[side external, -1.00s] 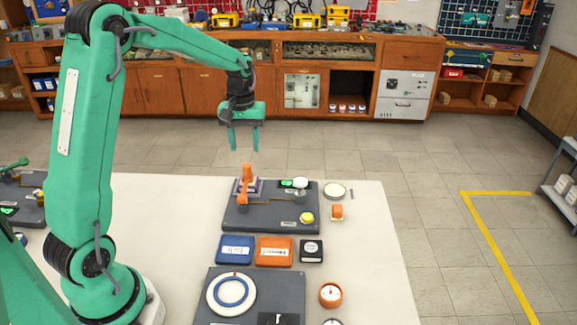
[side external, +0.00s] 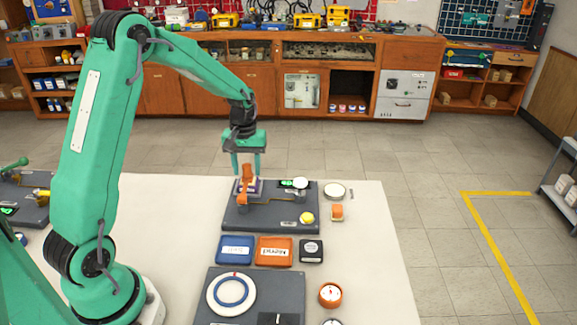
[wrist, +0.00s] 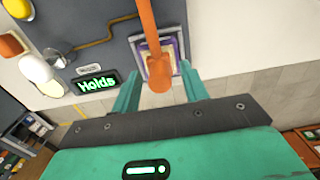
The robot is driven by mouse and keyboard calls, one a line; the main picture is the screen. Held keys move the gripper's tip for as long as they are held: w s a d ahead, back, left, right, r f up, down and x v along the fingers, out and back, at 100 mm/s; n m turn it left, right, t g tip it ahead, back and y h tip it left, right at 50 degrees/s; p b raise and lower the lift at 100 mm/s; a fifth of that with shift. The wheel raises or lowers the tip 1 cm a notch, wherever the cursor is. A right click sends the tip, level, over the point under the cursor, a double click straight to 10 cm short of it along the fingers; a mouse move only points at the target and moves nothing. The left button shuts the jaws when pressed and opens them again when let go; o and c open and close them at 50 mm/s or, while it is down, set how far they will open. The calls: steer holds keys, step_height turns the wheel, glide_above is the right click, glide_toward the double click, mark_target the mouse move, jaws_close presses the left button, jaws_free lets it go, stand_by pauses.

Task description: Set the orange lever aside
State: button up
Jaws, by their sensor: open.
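The orange lever (side external: 247,174) stands upright on a purple-and-white square mount at the back left of the dark grey board (side external: 265,215). My gripper (side external: 248,168) is open above the board, with its green fingers at the lever's top. In the wrist view, the orange lever (wrist: 158,75) reaches between the two open fingers (wrist: 162,88), with a gap on each side. I cannot tell whether either finger touches it.
A lit display reading "Holds" (wrist: 97,83) sits beside the lever. The board also bears a white knob (side external: 300,183) and a yellow button (side external: 307,217). Blue (side external: 235,249) and orange (side external: 273,250) trays lie in front. White table is clear to the left (side external: 170,220).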

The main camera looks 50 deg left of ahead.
jaws_close()
